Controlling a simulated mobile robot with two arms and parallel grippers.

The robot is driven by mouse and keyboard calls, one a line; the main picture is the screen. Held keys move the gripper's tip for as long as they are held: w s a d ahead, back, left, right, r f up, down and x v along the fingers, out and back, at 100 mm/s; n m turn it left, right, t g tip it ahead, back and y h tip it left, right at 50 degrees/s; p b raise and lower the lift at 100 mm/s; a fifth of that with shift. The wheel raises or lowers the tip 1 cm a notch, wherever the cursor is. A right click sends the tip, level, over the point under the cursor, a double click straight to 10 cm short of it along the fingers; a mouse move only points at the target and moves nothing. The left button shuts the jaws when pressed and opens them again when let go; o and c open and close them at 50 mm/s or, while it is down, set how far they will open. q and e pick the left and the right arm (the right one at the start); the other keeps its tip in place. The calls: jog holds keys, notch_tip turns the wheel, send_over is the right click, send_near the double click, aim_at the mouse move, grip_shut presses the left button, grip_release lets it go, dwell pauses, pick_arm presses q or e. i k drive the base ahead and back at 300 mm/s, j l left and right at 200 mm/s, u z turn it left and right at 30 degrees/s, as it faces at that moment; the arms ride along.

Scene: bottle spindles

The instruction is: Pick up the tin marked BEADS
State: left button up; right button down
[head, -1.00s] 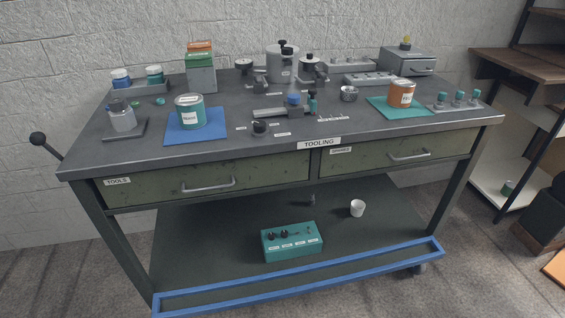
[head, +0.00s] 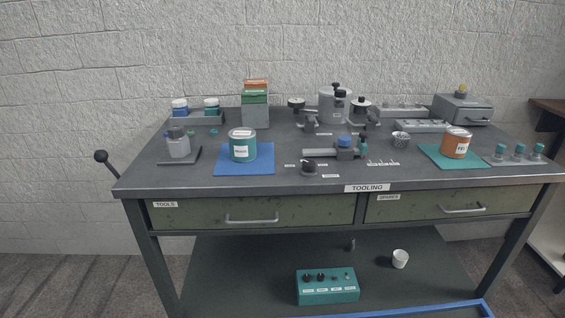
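A teal tin (head: 243,149) with a white label stands upright on a blue mat (head: 262,168) at the left of the bench top. An orange tin (head: 452,145) with a white label stands upright on a green mat (head: 481,161) at the right. The label words on both tins are too small to read surely, so I cannot tell which one is marked BEADS. Both tins have pale lids. Neither of my grippers is in view, and nothing touches either tin.
A grey bottle (head: 178,147) stands on a plate left of the blue mat. A green and orange box stack (head: 256,105) stands behind the teal tin. A small blue-topped fixture (head: 344,152) sits between the mats. Small vials (head: 519,152) stand right of the orange tin.

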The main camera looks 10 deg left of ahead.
aim_at(242, 140)
jog(key=i+l+u, duration=0.15)
jog(key=l, duration=0.25)
jog(key=i+l+u, duration=0.15)
jog(key=l, duration=0.3)
jog(key=i+l+u, duration=0.15)
jog(key=l, duration=0.25)
jog(key=k, duration=0.1)
